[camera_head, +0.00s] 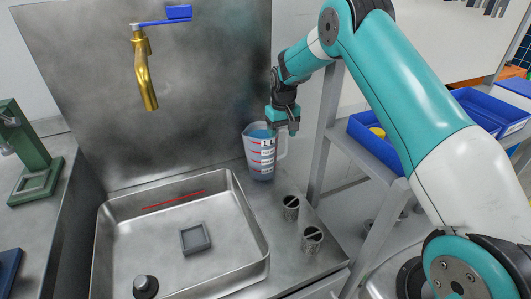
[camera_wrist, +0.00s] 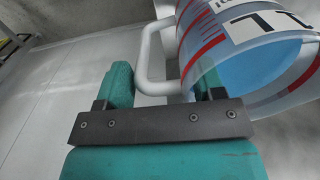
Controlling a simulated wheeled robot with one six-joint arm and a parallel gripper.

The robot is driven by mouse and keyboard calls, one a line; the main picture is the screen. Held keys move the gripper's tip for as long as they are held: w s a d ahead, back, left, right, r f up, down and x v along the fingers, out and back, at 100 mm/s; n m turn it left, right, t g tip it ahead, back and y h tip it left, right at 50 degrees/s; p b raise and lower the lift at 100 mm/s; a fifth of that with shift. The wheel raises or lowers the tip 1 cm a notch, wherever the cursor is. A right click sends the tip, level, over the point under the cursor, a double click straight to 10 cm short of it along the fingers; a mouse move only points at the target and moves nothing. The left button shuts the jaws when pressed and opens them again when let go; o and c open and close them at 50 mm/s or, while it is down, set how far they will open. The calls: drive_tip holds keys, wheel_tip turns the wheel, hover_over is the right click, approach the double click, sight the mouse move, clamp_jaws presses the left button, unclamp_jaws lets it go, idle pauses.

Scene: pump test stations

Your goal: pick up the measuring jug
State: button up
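The measuring jug (camera_head: 259,158) is clear with red marks and holds blue liquid. It stands upright on the metal counter behind the sink's right corner, its handle to the right. My gripper (camera_head: 284,129) is at the jug's upper right, pointing down by the handle. In the wrist view my gripper (camera_wrist: 164,88) has its two teal fingers well apart. The jug's white handle (camera_wrist: 146,62) shows in the gap between them, with no clear contact. The jug's body (camera_wrist: 262,45) is close beside the right finger, which hides part of it.
A steel sink (camera_head: 240,215) with a small grey square part (camera_head: 195,238) in it lies left of the jug. Two metal cylinders (camera_head: 291,207) (camera_head: 312,239) stand on the counter's right side. A brass tap (camera_head: 145,75) is above the sink. A grey rack post (camera_head: 325,130) rises close right of my gripper.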

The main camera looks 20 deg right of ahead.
clamp_jaws()
drive_tip(key=shift+r, duration=0.1)
